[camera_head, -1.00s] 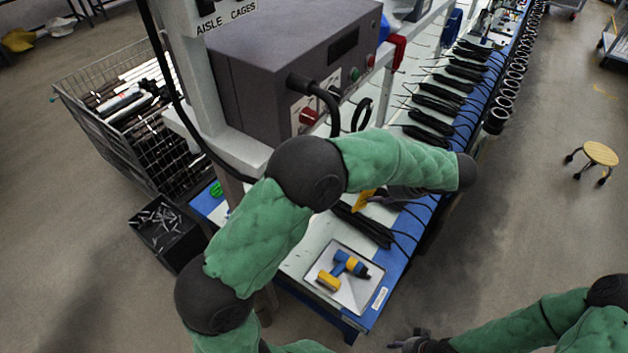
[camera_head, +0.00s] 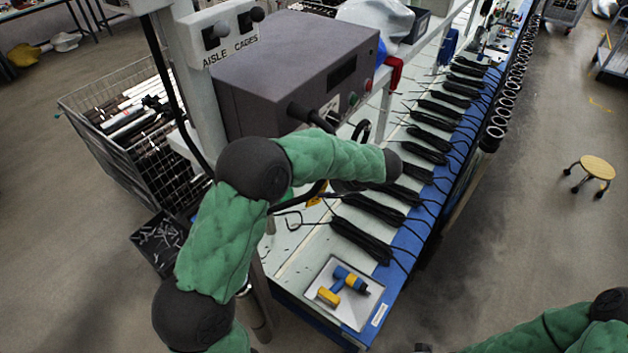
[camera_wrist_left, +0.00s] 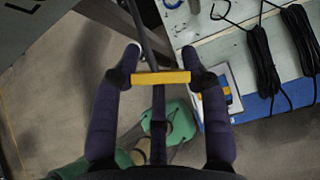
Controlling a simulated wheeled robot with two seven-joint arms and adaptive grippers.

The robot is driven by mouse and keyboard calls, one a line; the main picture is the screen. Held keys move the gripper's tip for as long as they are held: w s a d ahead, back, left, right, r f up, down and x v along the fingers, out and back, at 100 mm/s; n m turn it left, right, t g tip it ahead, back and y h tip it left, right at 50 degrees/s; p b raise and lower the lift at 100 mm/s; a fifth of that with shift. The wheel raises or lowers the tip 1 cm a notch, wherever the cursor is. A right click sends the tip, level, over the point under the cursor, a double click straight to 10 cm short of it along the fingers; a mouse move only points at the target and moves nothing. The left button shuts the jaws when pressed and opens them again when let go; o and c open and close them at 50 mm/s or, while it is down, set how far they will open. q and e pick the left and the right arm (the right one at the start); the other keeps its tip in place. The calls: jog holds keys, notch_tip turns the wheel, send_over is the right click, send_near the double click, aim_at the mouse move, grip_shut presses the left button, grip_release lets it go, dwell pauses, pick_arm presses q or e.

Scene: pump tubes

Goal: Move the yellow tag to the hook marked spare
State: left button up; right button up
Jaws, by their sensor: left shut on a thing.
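The yellow tag (camera_wrist_left: 160,78) lies crosswise between the two fingers of my left gripper (camera_wrist_left: 160,58), which is shut on it. In the head view a small part of the tag (camera_head: 317,194) shows below my left forearm, above the bench; most of that gripper is hidden by the arm. At the top of a grey post, two black knob-like pegs (camera_head: 215,36) (camera_head: 251,18) stand above the printed words AISLE and CAGES. No word "spare" is readable in these views. Only a dark bit of my right gripper (camera_head: 422,348) shows at the bottom edge.
A grey machine box (camera_head: 285,75) stands behind my left arm. Bundles of black tubes (camera_head: 362,240) lie along the bench. A white tray (camera_head: 345,310) holds a blue and yellow tool. A wire cage (camera_head: 135,125) and black bin (camera_head: 160,240) stand left.

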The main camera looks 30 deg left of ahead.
pick_arm(q)
jog(key=shift+w+a+f+p, duration=0.15)
jog(key=shift+a+p, duration=0.3)
jog(key=shift+a, duration=0.8)
jog(key=shift+a+f, duration=0.3)
jog(key=shift+f, duration=0.05)
jog(key=o, duration=1.1)
jog(key=shift+d, duration=0.15)
jog(key=shift+o, duration=0.2)
jog(key=b+v, duration=0.2)
jog(key=v, duration=0.8)
jog(key=shift+d+b, duration=0.35)
jog(key=shift+b, duration=0.05)
jog(key=shift+w, duration=0.1)
